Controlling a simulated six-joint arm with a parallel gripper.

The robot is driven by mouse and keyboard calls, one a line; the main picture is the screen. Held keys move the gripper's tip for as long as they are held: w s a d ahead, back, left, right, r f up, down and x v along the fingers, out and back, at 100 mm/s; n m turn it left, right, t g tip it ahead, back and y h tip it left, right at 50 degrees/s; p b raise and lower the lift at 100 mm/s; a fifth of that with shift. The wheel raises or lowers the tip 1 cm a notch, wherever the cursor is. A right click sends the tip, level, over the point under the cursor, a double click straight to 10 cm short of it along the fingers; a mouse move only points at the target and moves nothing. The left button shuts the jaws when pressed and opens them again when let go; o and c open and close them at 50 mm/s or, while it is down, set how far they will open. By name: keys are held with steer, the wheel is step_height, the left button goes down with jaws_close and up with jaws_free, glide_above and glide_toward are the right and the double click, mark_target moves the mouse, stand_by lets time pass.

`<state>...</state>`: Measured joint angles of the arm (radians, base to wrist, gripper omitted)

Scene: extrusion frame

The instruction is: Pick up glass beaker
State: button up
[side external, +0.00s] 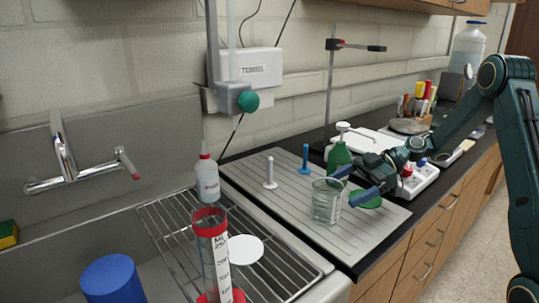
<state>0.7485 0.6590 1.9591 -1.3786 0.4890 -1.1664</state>
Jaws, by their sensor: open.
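The glass beaker (326,203) stands upright on the grey grooved drain board, and it is clear with pale markings. My gripper (352,183) reaches in from the right, tilted down, with its two blue fingers spread apart. One finger is near the beaker's rim and the other is by its right side. I cannot tell whether either finger touches the glass. The gripper is open and holds nothing.
Pegs, white (269,172) and blue (305,158), rise from the board (290,207). A green bottle (339,158) stands close behind the gripper. A red-topped cylinder (212,255) and white bottle (207,180) stand by the sink. The board's front is clear.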

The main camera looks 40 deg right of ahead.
mark_target(314, 206)
steer(key=shift+a, duration=0.1)
steer(key=shift+x, duration=3)
steer(key=shift+f, duration=0.1)
steer(key=shift+c, duration=0.2)
steer(key=c, duration=1.1)
